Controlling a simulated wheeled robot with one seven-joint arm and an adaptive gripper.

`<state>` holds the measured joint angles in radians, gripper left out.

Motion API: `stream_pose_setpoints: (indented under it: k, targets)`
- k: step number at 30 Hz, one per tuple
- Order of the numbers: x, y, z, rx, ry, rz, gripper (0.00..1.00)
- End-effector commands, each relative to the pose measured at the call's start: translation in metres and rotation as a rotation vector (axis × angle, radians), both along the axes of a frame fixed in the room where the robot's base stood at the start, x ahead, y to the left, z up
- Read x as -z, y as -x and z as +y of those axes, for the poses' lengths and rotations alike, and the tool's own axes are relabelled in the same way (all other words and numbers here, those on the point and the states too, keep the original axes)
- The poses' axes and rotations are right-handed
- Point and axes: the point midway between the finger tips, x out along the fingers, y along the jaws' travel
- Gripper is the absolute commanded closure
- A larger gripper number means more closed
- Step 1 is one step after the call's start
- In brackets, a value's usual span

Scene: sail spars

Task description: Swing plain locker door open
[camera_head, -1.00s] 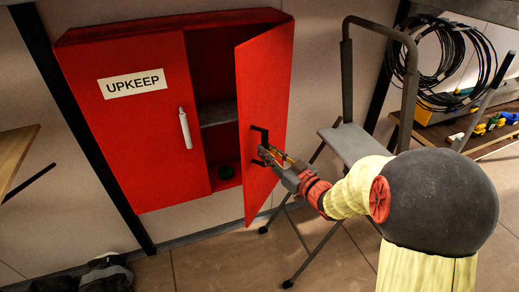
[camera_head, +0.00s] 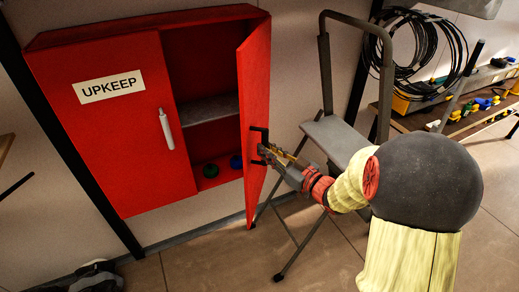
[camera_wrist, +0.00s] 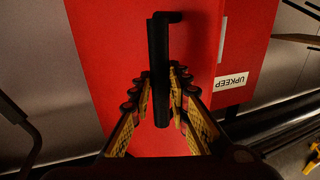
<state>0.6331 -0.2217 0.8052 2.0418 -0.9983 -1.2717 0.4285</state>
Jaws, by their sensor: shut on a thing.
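The plain red locker door (camera_head: 256,90), the right one, stands swung well out from the red locker, hinged on its right side. My gripper (camera_head: 266,150) is shut on the door's black handle (camera_head: 260,136). In the wrist view my gripper (camera_wrist: 160,98) has its two fingers on either side of the dark bar handle (camera_wrist: 159,60), with the plain door (camera_wrist: 105,50) behind it. The other door, labelled UPKEEP (camera_head: 110,86), is closed and has a white handle (camera_head: 166,128). The label also shows upside down in the wrist view (camera_wrist: 231,81).
A grey step stool (camera_head: 338,140) stands close right of the open door. Coiled black cable (camera_head: 400,50) hangs at the back right.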

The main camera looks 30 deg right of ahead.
Motion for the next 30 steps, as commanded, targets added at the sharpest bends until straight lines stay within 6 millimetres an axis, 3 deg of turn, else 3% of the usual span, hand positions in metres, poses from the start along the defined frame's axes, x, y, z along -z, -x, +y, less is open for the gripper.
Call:
stream_pose_setpoints:
  k: [7, 22, 30]
  targets:
    - [-0.005, 0.011, -0.025, 0.010, 0.003, -0.007, 1.00]
    - [-0.003, 0.016, -0.031, 0.002, 0.002, -0.006, 1.00]
    - [-0.003, 0.023, -0.054, 0.004, 0.003, -0.004, 1.00]
